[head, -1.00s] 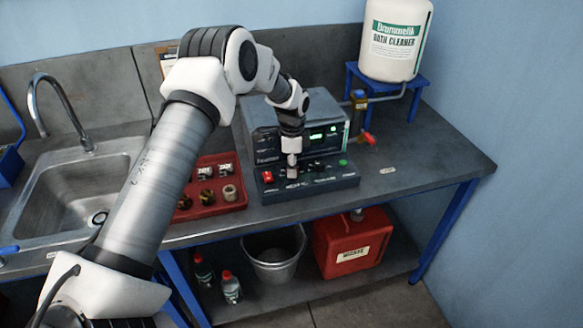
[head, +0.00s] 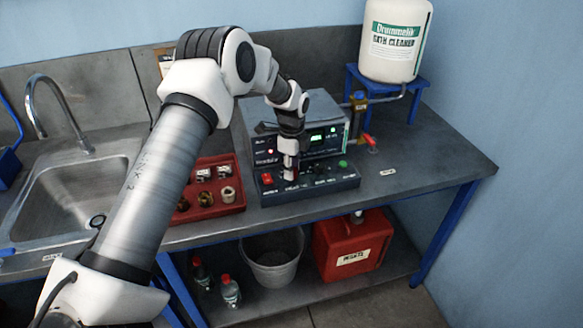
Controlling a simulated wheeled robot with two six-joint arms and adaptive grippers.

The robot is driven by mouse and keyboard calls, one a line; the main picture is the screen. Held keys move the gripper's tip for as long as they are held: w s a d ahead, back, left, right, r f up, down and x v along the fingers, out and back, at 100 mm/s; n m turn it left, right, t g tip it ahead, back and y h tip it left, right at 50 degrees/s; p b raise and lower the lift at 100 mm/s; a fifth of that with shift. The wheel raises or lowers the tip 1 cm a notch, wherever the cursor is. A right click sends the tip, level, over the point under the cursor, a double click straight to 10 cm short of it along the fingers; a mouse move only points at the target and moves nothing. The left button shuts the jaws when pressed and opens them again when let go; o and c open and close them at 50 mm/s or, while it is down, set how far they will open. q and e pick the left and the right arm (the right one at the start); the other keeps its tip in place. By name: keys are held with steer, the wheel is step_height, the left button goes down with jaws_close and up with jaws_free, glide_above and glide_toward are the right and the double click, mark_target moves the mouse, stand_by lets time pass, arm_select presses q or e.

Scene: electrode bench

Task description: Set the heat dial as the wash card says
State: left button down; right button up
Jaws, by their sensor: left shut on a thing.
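The grey bench machine (head: 345,128) has a green lit display (head: 318,137) and a dark sloping control panel (head: 335,182) along its front. My left gripper (head: 291,174) points down at the left half of this panel and is shut on a small knob there, seemingly the heat dial. The gripper covers the knob, so its pointer and setting are hidden. A card with an orange edge (head: 165,62) stands against the back wall, mostly behind my left arm, and its writing cannot be read. My right gripper is out of view.
A red tray (head: 212,209) with several small parts lies left of the panel. A sink (head: 60,200) is farther left. A white cleaner tank (head: 395,40) stands on a blue stand at the back right. The bench's right end is mostly clear.

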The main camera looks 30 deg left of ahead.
arm_select(q)
steer(key=shift+s+f, duration=0.2)
steer(key=shift+f, duration=0.05)
steer(key=c, duration=0.8)
jaws_free()
steer(key=shift+w+d, duration=0.1)
steer(key=shift+w+r, duration=0.1)
steer(key=shift+r, duration=0.1)
steer(key=shift+r, duration=0.3)
step_height(320, 180, up, 11)
